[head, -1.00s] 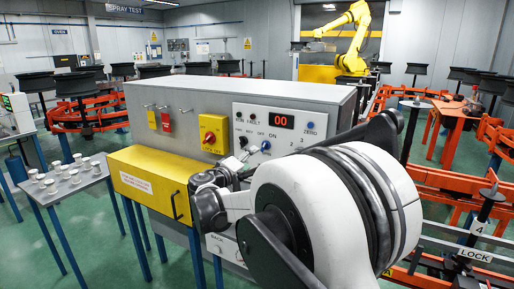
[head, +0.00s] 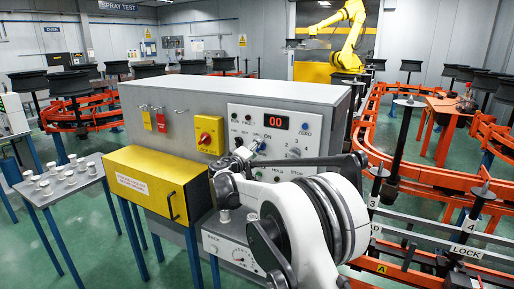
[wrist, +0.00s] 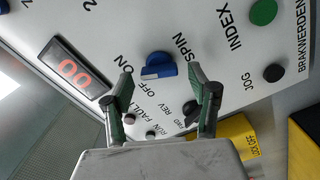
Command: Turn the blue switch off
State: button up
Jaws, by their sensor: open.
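The blue switch (wrist: 159,66) is a small knob with a pale lower face on the white control panel (wrist: 210,60), beside the labels ON, OFF and SPIN. It shows only as a small blue spot behind my gripper in the head view (head: 262,144). My gripper (wrist: 163,88) is open and empty, with one green-padded finger on each side of the switch's line. The switch appears just beyond the fingertips, and I see no contact. In the head view my gripper (head: 246,153) is close to the panel and partly hides it.
A red display (head: 275,121) reads 00. A blue ZERO button (head: 305,117) and a grey selector knob (head: 293,153) share the panel. A yellow box with a red knob (head: 209,135) is to the left. A yellow cabinet (head: 155,185) projects below.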

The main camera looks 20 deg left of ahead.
jog(key=shift+w, duration=0.6)
jog(key=c, duration=1.2)
jog(key=shift+o, duration=0.2)
jog(key=shift+f+n+b, duration=0.1)
jog(key=shift+n+b, duration=0.25)
jog(key=shift+n, duration=0.05)
jog(key=n+b, duration=0.5)
jog(key=n, duration=0.4)
jog(key=shift+f+b, duration=0.15)
jog(key=shift+b, duration=0.2)
